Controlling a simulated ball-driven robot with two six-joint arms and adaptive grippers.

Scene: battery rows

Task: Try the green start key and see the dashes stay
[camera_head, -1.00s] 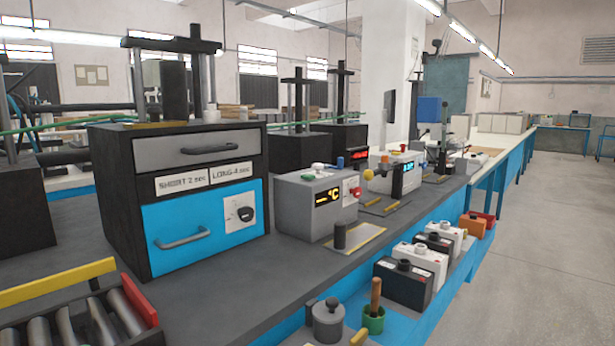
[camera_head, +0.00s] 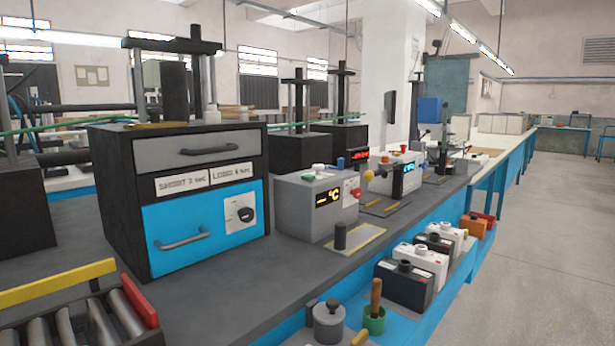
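A grey box-shaped unit (camera_head: 296,213) stands on the bench in the middle of the view. Its dark display (camera_head: 328,197) shows yellow dashes and °C. A red button (camera_head: 356,193) sits on its right-hand side, and a small pale knob (camera_head: 317,168) is on its top. Neither of my grippers is in view, and nothing is seen touching the unit.
A black cabinet with a blue drawer (camera_head: 190,240) stands left of the unit. A short dark cylinder (camera_head: 340,235) stands in front of it. Batteries (camera_head: 403,284) line a lower blue shelf. A roller tray (camera_head: 80,315) is at front left. The bench front (camera_head: 245,290) is clear.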

